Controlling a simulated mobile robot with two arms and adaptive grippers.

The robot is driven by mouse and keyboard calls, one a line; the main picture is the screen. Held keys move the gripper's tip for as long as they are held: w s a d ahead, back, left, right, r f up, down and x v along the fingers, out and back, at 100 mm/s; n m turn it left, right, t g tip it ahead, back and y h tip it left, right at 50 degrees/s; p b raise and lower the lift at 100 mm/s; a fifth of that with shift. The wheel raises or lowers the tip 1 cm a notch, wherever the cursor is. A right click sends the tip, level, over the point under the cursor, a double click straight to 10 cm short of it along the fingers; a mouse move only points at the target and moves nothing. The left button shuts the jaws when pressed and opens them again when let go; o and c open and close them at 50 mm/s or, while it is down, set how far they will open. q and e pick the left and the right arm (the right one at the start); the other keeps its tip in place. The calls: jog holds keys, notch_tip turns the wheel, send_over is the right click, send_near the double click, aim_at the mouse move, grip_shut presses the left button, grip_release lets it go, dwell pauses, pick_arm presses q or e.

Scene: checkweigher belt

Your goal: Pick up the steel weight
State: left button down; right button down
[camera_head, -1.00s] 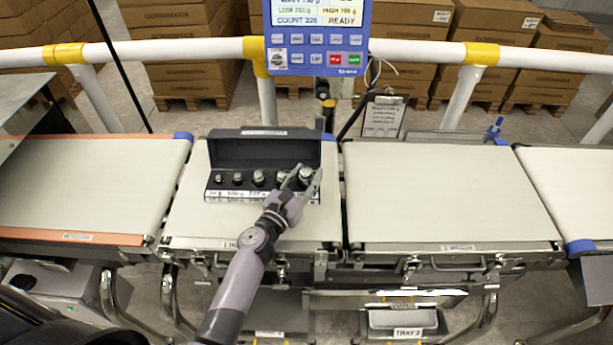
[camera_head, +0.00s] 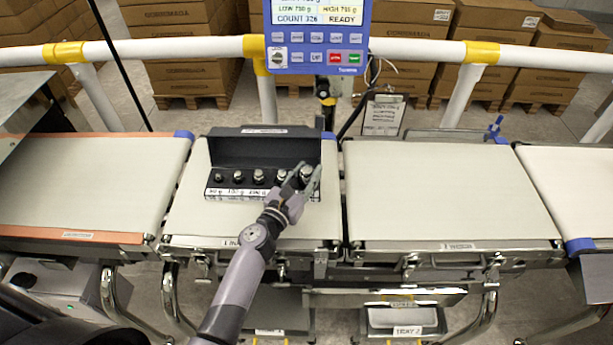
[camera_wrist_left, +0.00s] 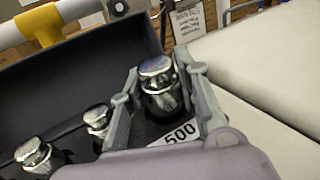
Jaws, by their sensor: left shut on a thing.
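The steel weight (camera_head: 306,172) is the rightmost in a row of several knobbed weights in an open black case (camera_head: 262,150). In the left wrist view the shiny weight (camera_wrist_left: 158,88) stands upright by a label reading 500. My left gripper (camera_head: 307,178) reaches over the front of the case at its right end. Its fingers (camera_wrist_left: 160,98) are on either side of the weight and shut on it. The weight's lower part is hidden in the case. My right gripper is not in view.
Smaller weights (camera_head: 258,176) stand to the left in the case, close to the gripper. The case sits on a pale belt (camera_head: 195,215). The belt to the right (camera_head: 440,195) is bare. A blue display unit (camera_head: 317,40) stands behind.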

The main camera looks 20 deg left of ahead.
aim_at(306, 168)
pick_arm(q)
jog(key=shift+r, duration=0.1)
jog(key=shift+r+p, duration=0.4)
jog(key=shift+r, duration=0.05)
notch_tip(306, 168, up, 17)
jog(key=p, duration=1.5)
